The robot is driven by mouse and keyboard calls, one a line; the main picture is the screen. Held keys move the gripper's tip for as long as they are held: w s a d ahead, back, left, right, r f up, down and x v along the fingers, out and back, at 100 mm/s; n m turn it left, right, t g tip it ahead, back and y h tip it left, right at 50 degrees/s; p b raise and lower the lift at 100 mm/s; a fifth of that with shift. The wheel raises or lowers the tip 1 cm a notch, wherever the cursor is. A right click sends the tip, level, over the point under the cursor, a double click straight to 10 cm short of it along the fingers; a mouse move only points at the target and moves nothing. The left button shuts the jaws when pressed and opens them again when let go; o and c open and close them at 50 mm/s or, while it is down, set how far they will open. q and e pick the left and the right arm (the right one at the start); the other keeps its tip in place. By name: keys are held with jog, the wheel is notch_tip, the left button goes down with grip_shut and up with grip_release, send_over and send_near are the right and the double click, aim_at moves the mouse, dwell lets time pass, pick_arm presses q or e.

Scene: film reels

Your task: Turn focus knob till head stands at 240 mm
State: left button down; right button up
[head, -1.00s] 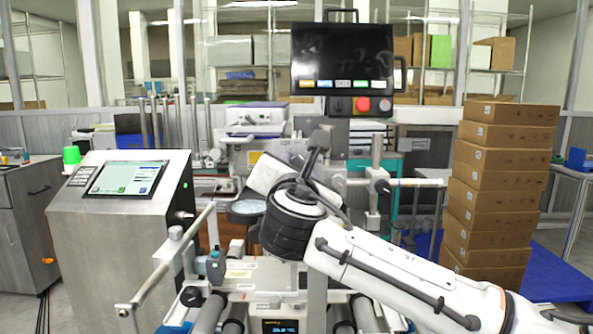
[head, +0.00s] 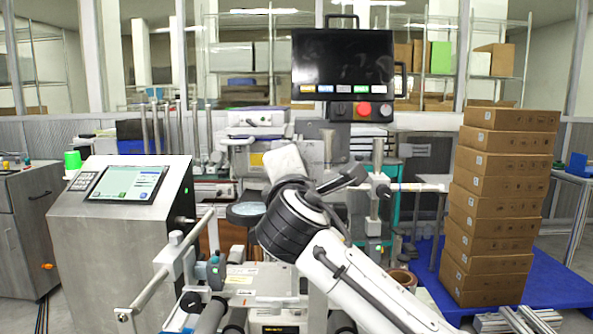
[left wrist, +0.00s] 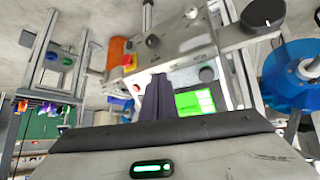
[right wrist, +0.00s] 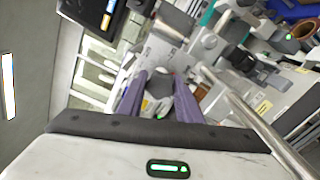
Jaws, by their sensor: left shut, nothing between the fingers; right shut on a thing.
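My right arm (head: 335,268) reaches in from the lower right of the head view, its wrist in front of the machine's middle column. The right gripper (right wrist: 160,76) has two purple-grey fingers in the right wrist view, shut on a pale roundish thing (right wrist: 158,92), which looks like the focus knob. Its outline is partly hidden by the fingers. My wrist hides this spot in the head view. A small display (head: 272,328) at the bottom edge is cut off and unreadable. My left gripper (left wrist: 157,80) is shut and empty, fingertips together, in the left wrist view.
A monitor (head: 342,62) with a red button (head: 364,108) stands above the machine. A grey console with a screen (head: 125,184) is at left. Stacked boxes (head: 500,210) are at right. A metal rail (head: 160,290) and rollers lie low in front. The left wrist view shows a blue reel (left wrist: 292,72).

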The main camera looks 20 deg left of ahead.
jog(key=shift+w+f, duration=0.1)
jog(key=shift+f, duration=0.75)
jog(key=o, duration=1)
jog(key=shift+d, duration=0.15)
jog(key=shift+o, duration=0.2)
jog(key=shift+r, duration=0.3)
jog(key=b+v, duration=0.1)
jog(key=v, duration=0.9)
jog(key=shift+r, duration=0.1)
